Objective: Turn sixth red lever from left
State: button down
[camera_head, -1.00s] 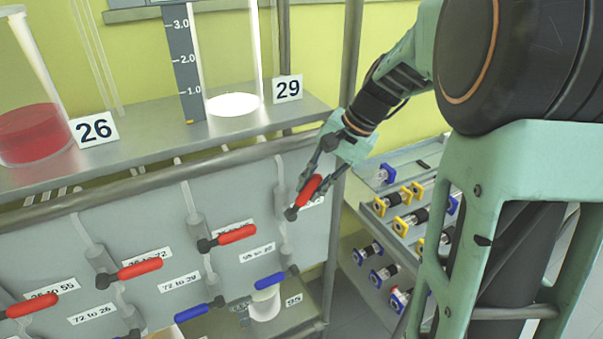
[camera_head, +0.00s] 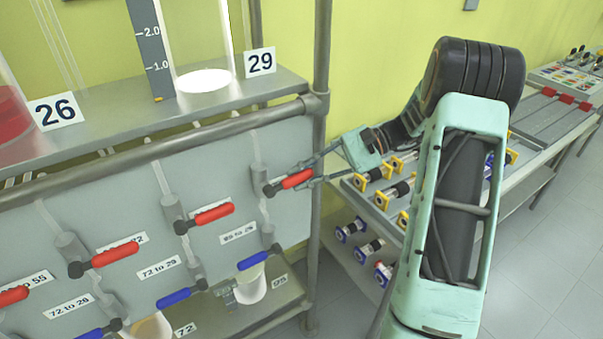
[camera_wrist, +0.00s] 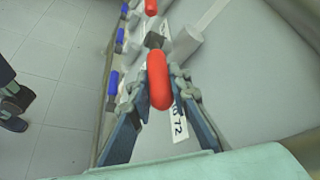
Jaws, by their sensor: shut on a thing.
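The rightmost red lever in view (camera_head: 297,179) is on the grey panel below the 29 label. Its handle points right and slightly up, close to the slant of the other red handles. My gripper (camera_head: 300,178) comes from the right and is shut on this handle, one finger on each side. In the wrist view the red handle (camera_wrist: 158,82) lies between the fingertips. More red levers (camera_head: 214,213) and (camera_head: 114,256) stand to its left; the leftmost one (camera_head: 12,295) is cut by the picture edge.
Blue levers (camera_head: 253,261) and (camera_head: 182,297) sit lower on the panel. A shelf post (camera_head: 320,110) stands just behind my gripper. A rack of yellow and blue-ended fittings (camera_head: 395,165) is at right. Glass vessels stand on the shelf above.

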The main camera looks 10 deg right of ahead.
jog(key=shift+f+y, duration=0.3)
jog(key=shift+y, duration=0.1)
jog(key=c, duration=1.8)
grip_release()
jog(key=v, duration=1.2)
jog(key=shift+f, duration=0.15)
jog(key=shift+w, duration=0.1)
